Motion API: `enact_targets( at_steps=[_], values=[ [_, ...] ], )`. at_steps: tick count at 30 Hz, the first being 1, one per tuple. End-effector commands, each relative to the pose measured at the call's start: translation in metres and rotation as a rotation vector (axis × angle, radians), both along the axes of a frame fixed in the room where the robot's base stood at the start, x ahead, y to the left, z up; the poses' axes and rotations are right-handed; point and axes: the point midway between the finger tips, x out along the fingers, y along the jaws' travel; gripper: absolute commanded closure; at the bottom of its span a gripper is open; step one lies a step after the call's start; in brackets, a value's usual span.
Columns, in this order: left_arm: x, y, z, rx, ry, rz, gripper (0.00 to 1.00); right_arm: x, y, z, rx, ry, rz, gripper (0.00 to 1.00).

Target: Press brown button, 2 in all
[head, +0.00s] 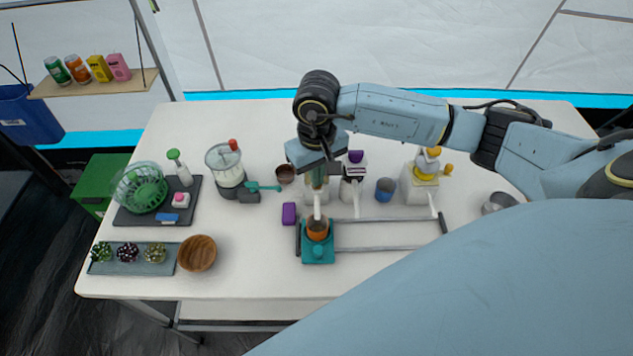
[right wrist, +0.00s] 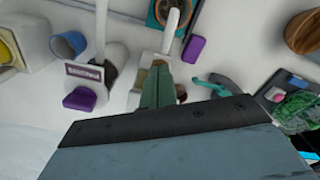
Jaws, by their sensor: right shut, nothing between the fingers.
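My right gripper (head: 318,185) is shut and empty. Its green fingers point down over the left of the three dispensers in the head view. In the right wrist view the fingers (right wrist: 157,86) overlap the top of this dispenser (right wrist: 147,64), whose white spout (right wrist: 170,28) shows past them. The brown button is hidden behind the gripper, so I cannot tell whether the fingertips touch it. Below the spout, an orange-brown cup (head: 317,229) sits on a teal carriage (head: 318,253). My left gripper is not in view.
A purple-topped dispenser (head: 355,157) and a yellow-topped one (head: 427,163) stand to the right, with a blue cup (head: 384,190) between them. Rails (head: 390,248) run rightward from the carriage. A purple block (head: 289,213) and a blender (head: 228,170) are left. The table front is clear.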

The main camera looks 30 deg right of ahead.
Motion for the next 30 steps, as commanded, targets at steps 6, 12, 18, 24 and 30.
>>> enact_targets(
  at_steps=[6,12,18,24,30],
  values=[
    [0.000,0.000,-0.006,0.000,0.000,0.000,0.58,0.000,0.000,-0.005,0.000,-0.001,0.000,1.00],
    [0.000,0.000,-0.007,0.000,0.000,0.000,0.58,0.000,0.000,-0.007,0.000,0.000,0.000,1.00],
    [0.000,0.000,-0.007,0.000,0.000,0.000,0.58,0.000,0.000,-0.005,-0.001,-0.001,0.000,1.00],
    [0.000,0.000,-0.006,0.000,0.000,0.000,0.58,0.000,0.000,0.003,-0.001,0.001,0.000,1.00],
    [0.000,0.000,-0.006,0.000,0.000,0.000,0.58,0.000,0.000,0.003,0.000,0.001,0.000,1.00]
  ],
)
